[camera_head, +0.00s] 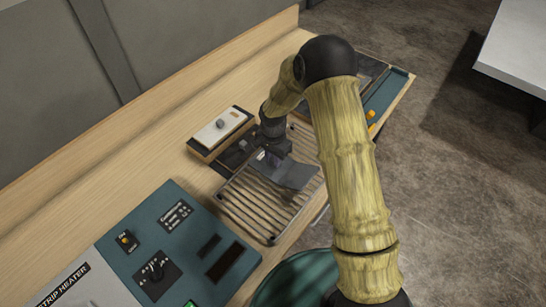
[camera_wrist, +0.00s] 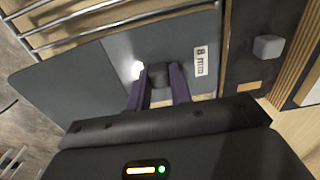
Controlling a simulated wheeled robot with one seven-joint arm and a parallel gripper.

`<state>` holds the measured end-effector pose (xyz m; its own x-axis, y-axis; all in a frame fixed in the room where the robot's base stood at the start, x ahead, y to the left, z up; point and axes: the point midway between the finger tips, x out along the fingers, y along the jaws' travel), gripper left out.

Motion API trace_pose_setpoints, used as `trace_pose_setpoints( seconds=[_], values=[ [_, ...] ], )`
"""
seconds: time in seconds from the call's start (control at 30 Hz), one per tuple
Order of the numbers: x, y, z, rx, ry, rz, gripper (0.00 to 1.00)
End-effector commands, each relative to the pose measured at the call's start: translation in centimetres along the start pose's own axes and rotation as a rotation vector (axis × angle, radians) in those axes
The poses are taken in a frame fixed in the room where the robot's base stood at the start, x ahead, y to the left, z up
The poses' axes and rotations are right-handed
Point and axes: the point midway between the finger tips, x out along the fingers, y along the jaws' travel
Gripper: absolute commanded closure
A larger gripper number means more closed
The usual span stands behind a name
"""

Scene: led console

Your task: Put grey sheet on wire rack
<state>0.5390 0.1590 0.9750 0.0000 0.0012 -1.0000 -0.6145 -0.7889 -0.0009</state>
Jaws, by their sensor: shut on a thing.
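The grey sheet (camera_head: 292,176) is over the upper part of the wire rack (camera_head: 242,212) in the head view. In the wrist view the sheet (camera_wrist: 70,88) looks bent along a line and carries a label reading "8 mm". My gripper (camera_head: 268,157) is shut on the sheet at a small dark grip piece, seen between the purple fingers (camera_wrist: 158,88). The bars of the wire rack (camera_wrist: 110,22) show along the top of the wrist view. I cannot tell whether the sheet touches the bars.
A teal console (camera_head: 172,240) marked "STRIP HEATER" is at the lower left. A pale-topped box with a knob (camera_head: 220,127) stands left of my gripper. A teal unit with an orange knob (camera_head: 384,92) is at the right end of the wooden bench (camera_head: 150,135).

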Motion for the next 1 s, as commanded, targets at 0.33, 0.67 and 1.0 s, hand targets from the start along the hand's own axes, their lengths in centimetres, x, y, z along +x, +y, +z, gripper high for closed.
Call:
trace_pose_setpoints(
  seconds=[0.33,0.67,1.0],
  values=[
    [0.3,0.1,0.0,0.001,-0.001,0.001,0.57],
    [-0.4,0.0,-0.1,0.001,0.001,0.000,0.57],
    [-5.6,-0.1,-0.1,0.001,0.004,-0.003,0.57]
  ],
)
